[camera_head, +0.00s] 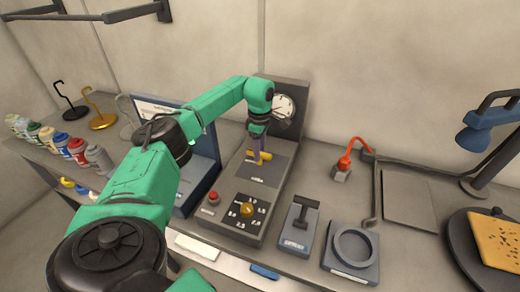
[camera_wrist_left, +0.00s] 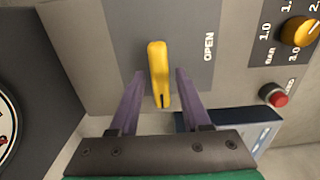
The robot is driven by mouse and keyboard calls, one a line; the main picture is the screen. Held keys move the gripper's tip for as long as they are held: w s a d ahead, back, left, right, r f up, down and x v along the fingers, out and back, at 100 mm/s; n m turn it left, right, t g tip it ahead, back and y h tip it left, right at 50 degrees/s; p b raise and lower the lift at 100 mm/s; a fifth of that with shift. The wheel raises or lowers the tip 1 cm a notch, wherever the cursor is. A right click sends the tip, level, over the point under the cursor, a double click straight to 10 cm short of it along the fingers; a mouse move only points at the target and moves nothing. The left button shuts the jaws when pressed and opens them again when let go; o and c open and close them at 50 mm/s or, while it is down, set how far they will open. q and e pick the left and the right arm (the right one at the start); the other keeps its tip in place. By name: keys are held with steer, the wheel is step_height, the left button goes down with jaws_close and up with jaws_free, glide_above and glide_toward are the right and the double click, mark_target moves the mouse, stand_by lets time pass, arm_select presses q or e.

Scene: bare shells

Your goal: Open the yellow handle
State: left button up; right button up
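The yellow handle (camera_wrist_left: 158,72) is a narrow lever on a dark grey panel (camera_wrist_left: 105,50), beside the printed word OPEN. In the head view the handle (camera_head: 264,156) shows partly behind my left gripper (camera_head: 258,152). In the left wrist view my left gripper (camera_wrist_left: 158,88) has its two purple fingers apart, one on each side of the handle's lower end. A gap shows between the handle and each finger. My right gripper is not in view.
The grey device also bears a yellow knob (camera_head: 246,210), a red button (camera_head: 213,197) and a round gauge (camera_head: 282,108). A black T-handle block (camera_head: 299,224) and a ring fixture (camera_head: 353,250) stand to the right. Spray cans (camera_head: 76,150) line the left.

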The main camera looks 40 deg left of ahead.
arm_select(q)
jaws_close()
steer(key=shift+n, duration=0.4)
steer(key=n+p, duration=0.1)
steer(key=n, duration=0.1)
steer(key=shift+w+r+n, duration=0.1)
steer(key=shift+n, duration=0.3)
steer(key=n+p, duration=0.1)
steer(key=n, duration=0.4)
steer(key=shift+a, duration=0.1)
steer(key=n+p, duration=0.1)
steer(key=n, duration=0.4)
steer(key=shift+w+r, duration=0.1)
steer(key=shift+a+n+p, duration=0.15)
steer(key=shift+n+p, duration=0.55)
steer(key=shift+n, duration=1.5)
